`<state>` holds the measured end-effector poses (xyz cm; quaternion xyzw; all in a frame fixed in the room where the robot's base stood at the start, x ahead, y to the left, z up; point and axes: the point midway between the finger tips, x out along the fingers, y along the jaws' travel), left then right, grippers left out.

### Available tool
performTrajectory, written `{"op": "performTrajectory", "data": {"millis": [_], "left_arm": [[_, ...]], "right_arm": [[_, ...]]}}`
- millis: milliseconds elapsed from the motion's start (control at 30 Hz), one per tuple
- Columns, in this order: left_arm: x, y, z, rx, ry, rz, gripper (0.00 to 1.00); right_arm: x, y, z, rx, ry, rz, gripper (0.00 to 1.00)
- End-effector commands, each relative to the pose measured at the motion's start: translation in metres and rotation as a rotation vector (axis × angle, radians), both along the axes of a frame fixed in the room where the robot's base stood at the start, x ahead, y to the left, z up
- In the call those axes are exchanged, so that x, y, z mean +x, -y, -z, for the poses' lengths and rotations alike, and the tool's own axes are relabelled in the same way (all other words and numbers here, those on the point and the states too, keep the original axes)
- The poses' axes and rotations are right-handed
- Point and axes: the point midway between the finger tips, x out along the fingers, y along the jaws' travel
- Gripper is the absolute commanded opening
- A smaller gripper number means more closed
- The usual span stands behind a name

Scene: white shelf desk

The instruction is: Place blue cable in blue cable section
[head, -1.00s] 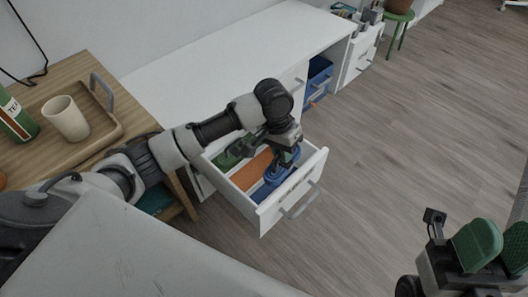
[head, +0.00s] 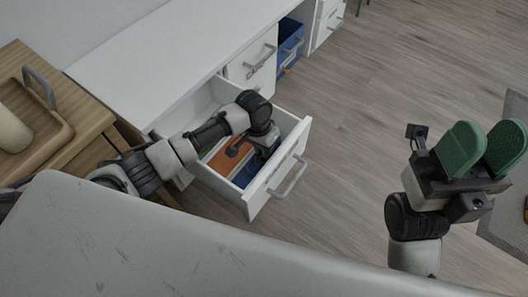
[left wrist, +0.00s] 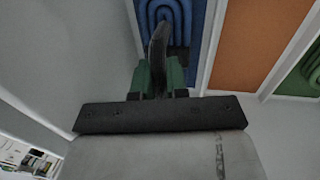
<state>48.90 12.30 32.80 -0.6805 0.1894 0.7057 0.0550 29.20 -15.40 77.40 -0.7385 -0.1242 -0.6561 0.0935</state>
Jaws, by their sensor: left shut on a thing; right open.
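A blue coiled cable (left wrist: 165,20) shows at the top of the left wrist view, over the blue section (left wrist: 208,38) of the open drawer. My left gripper (head: 265,145) is down inside the drawer. In the left wrist view its green fingers (left wrist: 160,75) are shut on the near part of the blue cable; the grip is partly hidden by a dark upright piece. I cannot tell whether the coil touches the section floor. In the head view the arm hides the cable, and part of the blue section (head: 246,174) shows. My right gripper (head: 484,150) is open and empty, over the floor.
The orange section (left wrist: 260,40) lies beside the blue one, then a green section with a green coil (left wrist: 313,68). The drawer front (head: 280,170) stands close to my left gripper. A wooden table (head: 75,125) is at left.

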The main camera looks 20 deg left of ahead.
Motion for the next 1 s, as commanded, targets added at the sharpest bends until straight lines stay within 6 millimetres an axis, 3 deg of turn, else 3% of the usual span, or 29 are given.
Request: {"op": "performTrajectory", "data": {"millis": [400,433,600,867,1000], "left_arm": [[0.0,0.0,0.006,-0.001,0.0,-0.001,0.0],[0.0,0.0,0.007,0.0,0.001,-0.001,0.15],[0.0,0.0,0.007,0.0,0.001,-0.001,0.39],[0.0,0.0,0.006,-0.001,0.002,-0.001,0.39],[0.001,-0.001,-0.009,-0.002,0.002,0.0,0.39]], "right_arm": [[0.001,0.0,-0.002,0.0,0.006,0.002,0.4],[0.001,0.0,-0.002,0.0,0.006,0.001,0.4],[0.001,0.0,-0.001,0.0,0.006,0.001,0.4],[0.001,0.0,-0.001,0.0,0.006,0.001,0.4],[0.0,0.0,-0.007,0.0,0.005,0.001,0.4]]}}
